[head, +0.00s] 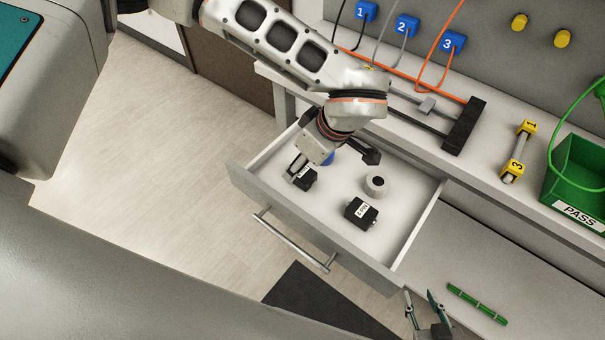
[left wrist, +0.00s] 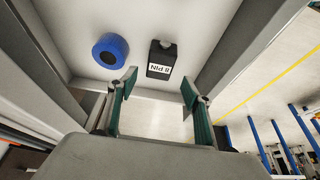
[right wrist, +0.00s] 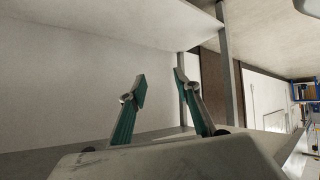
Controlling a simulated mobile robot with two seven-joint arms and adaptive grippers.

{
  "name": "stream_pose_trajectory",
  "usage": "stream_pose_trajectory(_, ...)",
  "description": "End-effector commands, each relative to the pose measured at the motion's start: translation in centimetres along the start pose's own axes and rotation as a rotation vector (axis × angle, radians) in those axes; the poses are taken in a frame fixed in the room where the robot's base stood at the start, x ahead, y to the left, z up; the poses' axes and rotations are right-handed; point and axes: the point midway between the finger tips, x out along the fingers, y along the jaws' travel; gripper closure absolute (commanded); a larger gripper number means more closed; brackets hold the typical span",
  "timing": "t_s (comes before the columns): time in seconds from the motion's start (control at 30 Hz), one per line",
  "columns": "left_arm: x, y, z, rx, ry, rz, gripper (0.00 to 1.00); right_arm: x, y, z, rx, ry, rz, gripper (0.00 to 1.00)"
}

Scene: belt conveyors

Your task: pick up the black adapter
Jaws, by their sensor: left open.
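A black adapter (head: 305,180) with a white label lies in the open drawer (head: 405,246). In the left wrist view this adapter (left wrist: 160,61) reads "8 PIN" and shows just beyond the fingertips, nearer the right finger. A second black labelled adapter (head: 361,212) lies farther right in the drawer. My left gripper (head: 318,163) is over the drawer's left part and partly hides the first adapter in the head view. It is open and empty in the left wrist view (left wrist: 158,86). My right gripper (head: 420,295) is open and empty low at the right, also in the right wrist view (right wrist: 160,83).
A blue roll (left wrist: 110,51) lies beside the first adapter, mostly hidden in the head view. A grey ring (head: 377,185) lies behind the second adapter. The drawer walls stand close around. A bench with a green PASS bin (head: 580,178) runs behind. A green strip (head: 477,304) lies lower right.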

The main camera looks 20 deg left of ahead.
Motion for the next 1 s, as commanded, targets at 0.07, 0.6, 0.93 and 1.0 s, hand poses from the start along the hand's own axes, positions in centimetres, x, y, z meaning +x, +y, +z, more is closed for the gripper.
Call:
stream_pose_trajectory(0.07,1.1,0.0,0.1,0.000,-0.001,-0.004,0.50,0.1,0.0,0.0,-0.001,0.001,0.000,0.68)
stream_pose_trajectory(0.6,4.5,0.2,0.2,0.000,-0.002,-0.001,0.63,0.7,0.7,-1.2,-0.008,0.025,0.011,0.68)
stream_pose_trajectory(0.93,4.5,0.2,0.2,0.000,-0.002,-0.001,0.92,0.5,0.5,-0.7,-0.006,0.015,0.008,0.68)
stream_pose_trajectory(1.0,4.5,0.2,0.2,0.000,-0.002,-0.001,0.92,0.4,0.4,-0.5,-0.006,0.011,0.007,0.68)
